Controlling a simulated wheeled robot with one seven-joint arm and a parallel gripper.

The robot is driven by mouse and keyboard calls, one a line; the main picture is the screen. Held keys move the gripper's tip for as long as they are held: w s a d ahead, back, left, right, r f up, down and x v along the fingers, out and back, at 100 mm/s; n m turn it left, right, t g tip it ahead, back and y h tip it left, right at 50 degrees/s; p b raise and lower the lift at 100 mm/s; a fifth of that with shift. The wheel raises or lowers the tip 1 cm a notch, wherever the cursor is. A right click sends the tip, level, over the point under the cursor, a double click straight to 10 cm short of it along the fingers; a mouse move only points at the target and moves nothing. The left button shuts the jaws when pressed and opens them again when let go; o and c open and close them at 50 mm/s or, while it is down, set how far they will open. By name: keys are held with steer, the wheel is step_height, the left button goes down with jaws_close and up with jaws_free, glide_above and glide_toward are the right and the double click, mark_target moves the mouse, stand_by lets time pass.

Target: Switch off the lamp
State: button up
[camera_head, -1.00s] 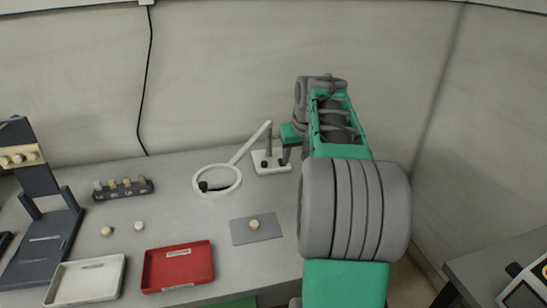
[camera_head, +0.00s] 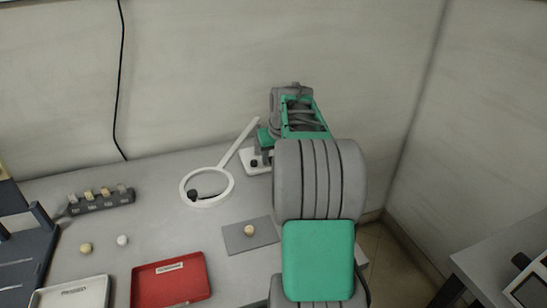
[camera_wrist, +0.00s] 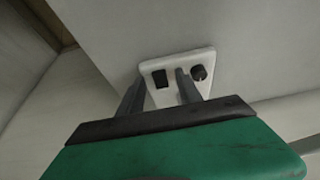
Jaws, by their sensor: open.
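The lamp is a white ring (camera_head: 231,183) on a slanted white arm (camera_head: 238,143) above the grey table. Its white base (camera_head: 250,168) stands at the back of the table, partly hidden by my gripper. In the wrist view the base (camera_wrist: 176,66) carries a black rocker switch (camera_wrist: 160,78) and a round black knob (camera_wrist: 199,72). My gripper (camera_wrist: 161,78) is open and empty. Its two grey fingers are close to the base, with the switch showing between them and the knob just right of the right finger. I cannot tell whether they touch, or whether the lamp is lit.
A red tray (camera_head: 172,300), a white tray (camera_head: 98,285) and a grey mat (camera_head: 238,243) with a tan knob-like piece (camera_head: 249,230) lie in front. A dark rack (camera_head: 105,204) with small pieces stands at left. The wall is close behind the base.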

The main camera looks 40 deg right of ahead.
steer(key=shift+c, duration=0.3)
jaws_close()
steer(key=shift+r, duration=0.15)
